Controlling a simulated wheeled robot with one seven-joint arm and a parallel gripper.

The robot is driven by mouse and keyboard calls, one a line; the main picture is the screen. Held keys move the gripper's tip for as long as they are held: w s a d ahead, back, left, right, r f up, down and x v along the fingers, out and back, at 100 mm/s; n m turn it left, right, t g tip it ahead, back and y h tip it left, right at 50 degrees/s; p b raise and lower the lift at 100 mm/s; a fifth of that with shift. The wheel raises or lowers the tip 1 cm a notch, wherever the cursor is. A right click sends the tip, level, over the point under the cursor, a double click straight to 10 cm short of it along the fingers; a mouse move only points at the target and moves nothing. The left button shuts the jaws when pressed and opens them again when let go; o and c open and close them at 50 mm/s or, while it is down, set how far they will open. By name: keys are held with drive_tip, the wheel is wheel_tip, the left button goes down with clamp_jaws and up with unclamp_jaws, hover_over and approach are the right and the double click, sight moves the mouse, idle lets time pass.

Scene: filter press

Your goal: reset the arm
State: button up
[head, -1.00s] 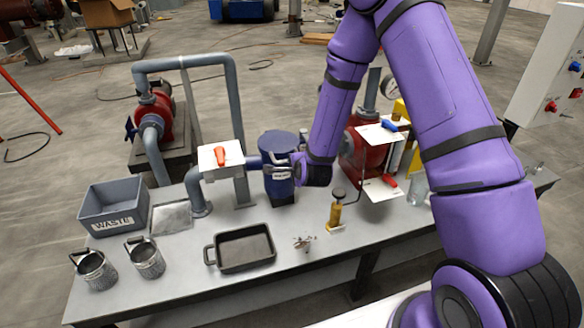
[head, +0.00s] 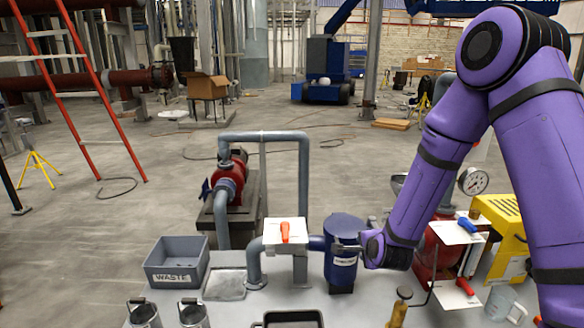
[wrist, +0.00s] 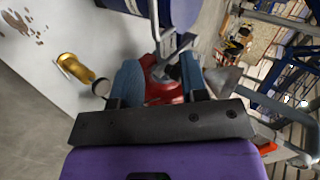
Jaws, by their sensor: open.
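My purple arm comes down from the upper right in the head view, ending at a dark wrist beside the blue filter housing (head: 343,262). My gripper (wrist: 158,64) shows in the wrist view with its two blue-grey fingers apart. A grey metal rod and a red body show behind and between the fingers. I cannot tell whether they touch anything. In the head view the fingers are mostly hidden by the wrist and the housing.
The bench holds a grey waste bin (head: 177,263), two metal baskets (head: 145,313), a black tray (head: 290,320), a white plate with an orange handle (head: 285,233) and a brass-coloured item (head: 399,308). A red pump and yellow unit (head: 497,225) stand at right. Open floor lies behind.

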drive_tip(key=s+d+r+n+g, duration=0.1)
drive_tip(key=s+r+n, duration=0.45)
drive_tip(key=r, duration=0.55)
drive_tip(key=s+d+r+n+g, duration=0.2)
drive_tip(key=s+r+n, duration=0.3)
drive_tip(key=r, duration=0.6)
drive_tip(key=s+d+r+n+g, duration=0.1)
drive_tip(key=s+r, duration=0.4)
drive_tip(key=s, duration=0.7)
drive_tip(key=s+d+r+n+g, duration=0.1)
drive_tip(key=s+d+r+n, duration=0.2)
drive_tip(key=s, duration=0.9)
wheel_tip(320, 180, up, 2)
drive_tip(key=shift+r+n+g, duration=0.1)
drive_tip(key=shift+n+g, duration=0.2)
drive_tip(key=shift+n, duration=0.65)
drive_tip(key=shift+w, duration=0.1)
